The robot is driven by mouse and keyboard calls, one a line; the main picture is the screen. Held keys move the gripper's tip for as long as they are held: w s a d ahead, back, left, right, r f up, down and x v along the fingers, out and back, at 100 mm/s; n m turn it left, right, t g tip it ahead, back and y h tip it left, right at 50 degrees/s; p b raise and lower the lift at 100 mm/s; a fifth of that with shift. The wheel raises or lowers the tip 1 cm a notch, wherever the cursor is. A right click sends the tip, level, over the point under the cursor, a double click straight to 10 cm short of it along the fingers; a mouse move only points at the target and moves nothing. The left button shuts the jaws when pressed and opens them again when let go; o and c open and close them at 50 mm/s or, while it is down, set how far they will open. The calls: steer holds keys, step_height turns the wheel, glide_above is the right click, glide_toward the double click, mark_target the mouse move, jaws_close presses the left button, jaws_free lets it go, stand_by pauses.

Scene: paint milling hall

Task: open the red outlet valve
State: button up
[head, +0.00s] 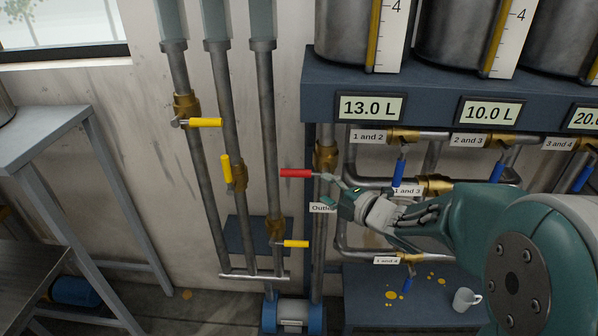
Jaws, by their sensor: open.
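The red outlet valve handle (296,173) points left, roughly horizontal, from a brass valve body (326,156) on a vertical pipe. A white label (320,208) reading "Outle…" is below it, partly hidden by my gripper. My gripper (326,190) is open, just right of and slightly below the red grip, by the metal part of the handle. It comes in from the right. I cannot tell whether a finger touches the handle. Nothing shows between the fingers.
Yellow-handled valves (206,122) sit on pipes to the left. Blue-handled valves (399,172) hang under the tank shelf (420,88), close to my arm. A lower shelf (360,310) holds a white mug (466,299) and yellow paint spots. A metal table (60,130) stands left.

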mark_target(296, 176)
steer(key=x, duration=0.9)
steer(key=shift+a, duration=0.45)
steer(key=shift+w+a+f, duration=0.1)
steer(key=shift+w+a, duration=0.2)
steer(key=shift+w, duration=0.25)
steer(key=shift+a, duration=0.2)
jaws_close()
